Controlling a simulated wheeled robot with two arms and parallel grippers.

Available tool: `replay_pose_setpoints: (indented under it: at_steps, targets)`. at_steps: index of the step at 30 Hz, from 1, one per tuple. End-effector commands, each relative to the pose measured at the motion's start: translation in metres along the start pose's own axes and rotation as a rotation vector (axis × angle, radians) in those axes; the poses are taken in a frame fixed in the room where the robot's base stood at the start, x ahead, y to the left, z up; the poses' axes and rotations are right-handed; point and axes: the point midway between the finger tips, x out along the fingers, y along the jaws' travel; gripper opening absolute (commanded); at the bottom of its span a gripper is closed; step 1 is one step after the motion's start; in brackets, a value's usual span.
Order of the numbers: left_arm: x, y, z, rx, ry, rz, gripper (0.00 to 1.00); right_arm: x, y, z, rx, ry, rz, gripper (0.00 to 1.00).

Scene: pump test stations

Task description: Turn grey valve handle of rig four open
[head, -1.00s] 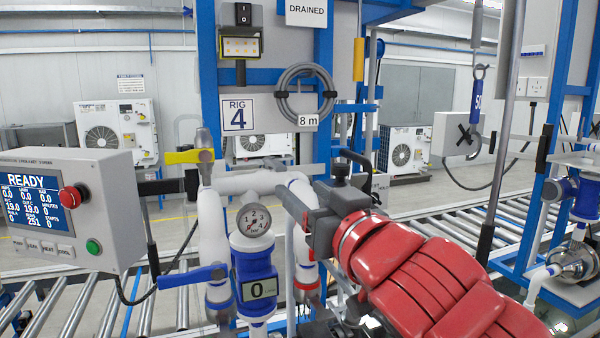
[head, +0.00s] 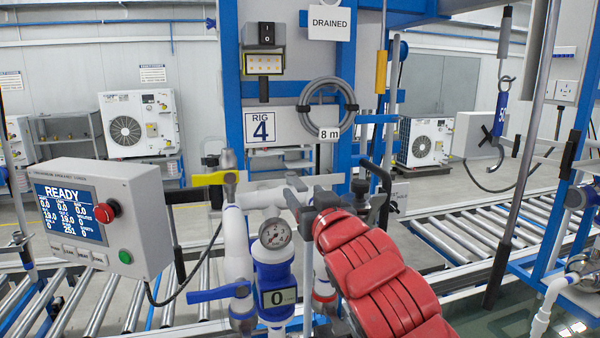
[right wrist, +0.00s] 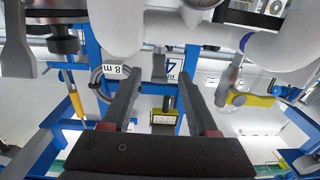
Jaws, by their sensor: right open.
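Rig four, marked by its sign (head: 262,126), carries white pipes, a gauge (head: 275,233), a yellow valve handle (head: 222,178) and a blue valve handle (head: 216,292). My right gripper (head: 308,190), on the red arm, is near the white pipe, right of the gauge. In the right wrist view the fingers (right wrist: 160,85) are apart with nothing between them. A grey lever (right wrist: 16,48) shows at that view's top left, beyond the fingers; I take it as the grey handle. It is hard to make out in the head view beside my gripper. My left gripper is out of view.
A control panel (head: 130,190) reading READY stands at the left. A roller conveyor (head: 455,235) runs behind the rig. A coiled hose (head: 327,88) hangs on the blue frame, and a hook (head: 500,120) hangs at the right. In the right wrist view the white pipe (right wrist: 140,30) lies beyond the fingertips.

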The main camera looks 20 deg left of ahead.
Motion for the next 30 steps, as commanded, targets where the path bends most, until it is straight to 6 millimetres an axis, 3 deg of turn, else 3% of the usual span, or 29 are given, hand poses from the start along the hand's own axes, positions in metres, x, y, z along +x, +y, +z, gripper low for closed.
replay_pose_setpoints:
  at_steps: [1, 9, 21, 30]
  targets:
    - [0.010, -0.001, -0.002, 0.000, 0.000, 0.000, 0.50, 0.009, -0.001, -0.002, 0.004, -0.010, 0.001, 0.59]
    - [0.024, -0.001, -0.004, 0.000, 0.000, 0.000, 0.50, 0.036, 0.000, -0.002, 0.001, -0.001, 0.001, 0.59]
    - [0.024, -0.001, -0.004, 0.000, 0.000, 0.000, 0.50, 0.041, 0.001, 0.001, -0.001, -0.001, 0.003, 0.58]
    - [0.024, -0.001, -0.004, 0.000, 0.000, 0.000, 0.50, 0.041, 0.001, 0.001, 0.000, -0.001, 0.003, 0.04]
